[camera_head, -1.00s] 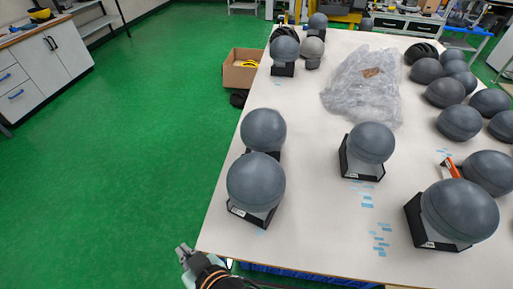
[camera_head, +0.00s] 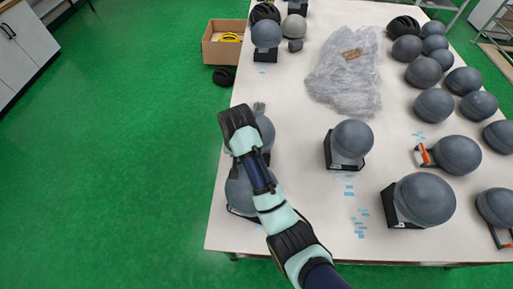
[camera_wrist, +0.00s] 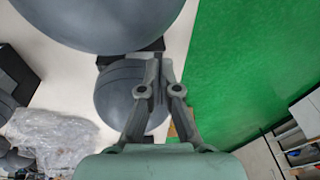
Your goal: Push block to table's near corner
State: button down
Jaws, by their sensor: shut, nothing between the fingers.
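No plain block shows by itself; the block-like things are black stands under grey balls. The near left stand (camera_head: 238,211) carries a grey ball (camera_head: 236,194), partly hidden by my arm. Just behind it, a second grey ball (camera_head: 266,128) is also partly covered by my arm; its stand is mostly hidden. My gripper (camera_head: 259,107) is shut and empty over the left edge of the table (camera_head: 290,240). In the wrist view its fingertips (camera_wrist: 153,72) overlap the second ball (camera_wrist: 112,92), with a larger ball (camera_wrist: 100,18) above. I cannot tell whether they touch.
Another ball on a black stand (camera_head: 330,150) stands to the right, with one more (camera_head: 425,198) nearer. Clear plastic wrap (camera_head: 345,75) lies farther back. Several balls crowd the right side. A cardboard box (camera_head: 222,50) is on the green floor beyond the left edge.

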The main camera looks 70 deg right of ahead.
jog(key=s+d+r+m+g+y+p, duration=0.1)
jog(key=s+d+r+m+g+p, duration=0.15)
jog(key=s+d, duration=0.35)
notch_tip(320, 180, down, 10)
jog(key=b, duration=0.3)
jog(key=shift+a+f+t, duration=0.25)
jog(key=shift+a+t, duration=0.05)
jog(key=shift+t, duration=0.15)
jog(key=shift+w, duration=0.1)
jog(key=a+p, duration=0.1)
jog(key=p, duration=0.2)
jog(key=shift+a+r, duration=0.35)
jog(key=shift+a, duration=0.05)
jog(key=shift+a+f, duration=0.25)
jog(key=shift+f, duration=0.1)
jog(key=shift+r, duration=0.1)
